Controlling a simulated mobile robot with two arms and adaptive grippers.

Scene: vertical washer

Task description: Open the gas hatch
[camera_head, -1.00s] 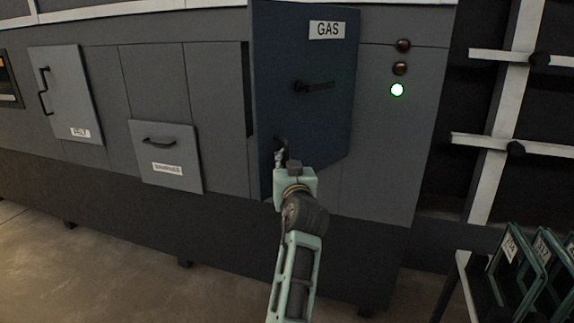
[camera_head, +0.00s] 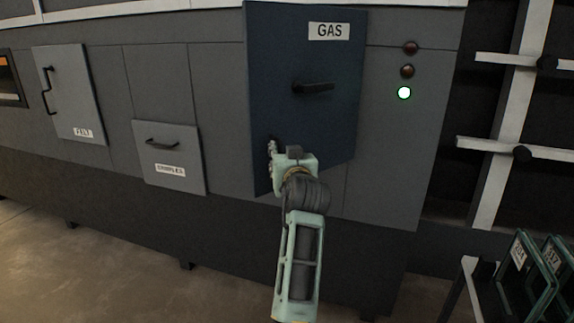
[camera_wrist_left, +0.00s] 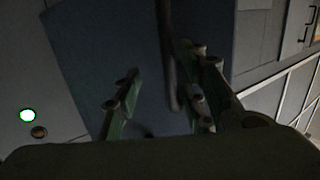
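The gas hatch (camera_head: 310,130) is a dark blue door labelled GAS. It stands ajar, its left edge nearer me than its right. Its black bar handle (camera_head: 313,87) is at mid-height. My left gripper (camera_head: 271,150) is in front of the hatch's lower left part, below the handle and apart from it. In the left wrist view the gripper (camera_wrist_left: 160,95) has its fingers spread apart, with the hatch face (camera_wrist_left: 95,50) behind them. A dark strip shows between the fingers; I cannot tell what it is. Contact with the hatch is unclear. My right gripper is out of view.
Status lamps, one lit green (camera_head: 404,93), are right of the hatch. A fault hatch (camera_head: 70,95) and a samples drawer (camera_head: 168,158) are on the left. A rack of numbered frames (camera_head: 525,270) stands at lower right. The floor at left is clear.

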